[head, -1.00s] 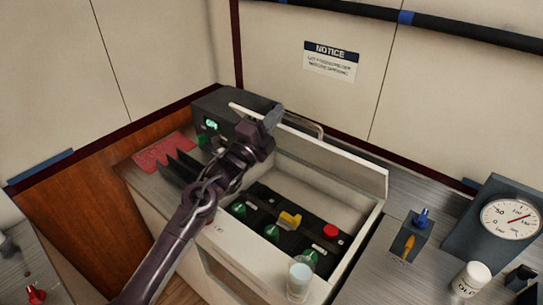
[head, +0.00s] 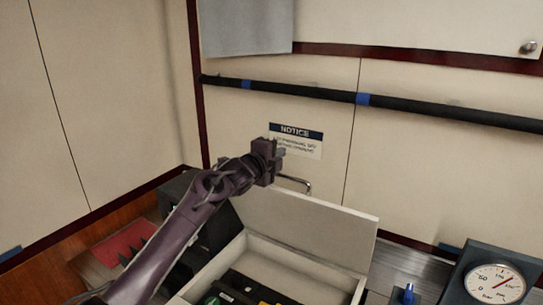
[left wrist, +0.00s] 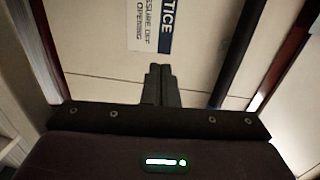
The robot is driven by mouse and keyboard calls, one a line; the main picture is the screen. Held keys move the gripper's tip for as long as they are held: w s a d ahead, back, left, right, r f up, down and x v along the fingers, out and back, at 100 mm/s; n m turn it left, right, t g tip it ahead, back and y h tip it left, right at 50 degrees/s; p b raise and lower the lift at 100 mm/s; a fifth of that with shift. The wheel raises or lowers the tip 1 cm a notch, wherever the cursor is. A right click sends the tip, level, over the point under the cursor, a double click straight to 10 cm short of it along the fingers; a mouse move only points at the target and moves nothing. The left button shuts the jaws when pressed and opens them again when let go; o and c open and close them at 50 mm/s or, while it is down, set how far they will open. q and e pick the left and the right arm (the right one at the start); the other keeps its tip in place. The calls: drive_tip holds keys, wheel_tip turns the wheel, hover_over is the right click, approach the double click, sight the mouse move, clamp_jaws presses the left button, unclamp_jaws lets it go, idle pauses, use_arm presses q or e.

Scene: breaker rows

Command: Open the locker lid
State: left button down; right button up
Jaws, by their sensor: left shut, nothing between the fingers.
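The locker (head: 236,255) is a pale box in the lower middle of the head view. Its lid (head: 308,237) stands raised and roughly upright along the back edge, so the inside shows. A metal handle (head: 298,183) shows at the lid's upper edge. My left gripper (head: 279,152) is shut and empty, above the lid's upper left and in front of the wall notice. In the left wrist view its fingers (left wrist: 161,86) are together and point at the wall. Most of the locker's inside is cut off by the frame. My right gripper is not in view.
A notice (head: 310,148) is on the wall, with a black pipe (head: 440,108) above it. A dial gauge (head: 495,285) and a blue-topped switch (head: 408,294) are at the lower right. A red mat (head: 125,245) lies at the left.

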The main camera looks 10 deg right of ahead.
use_arm(q)
drive_tip(key=shift+s+d+r, duration=0.15)
drive_tip(key=shift+s+d, duration=0.05)
drive_tip(key=shift+d, duration=0.1)
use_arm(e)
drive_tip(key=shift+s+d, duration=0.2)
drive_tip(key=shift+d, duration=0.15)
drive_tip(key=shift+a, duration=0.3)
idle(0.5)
use_arm(q)
drive_tip(key=shift+a, duration=0.15)
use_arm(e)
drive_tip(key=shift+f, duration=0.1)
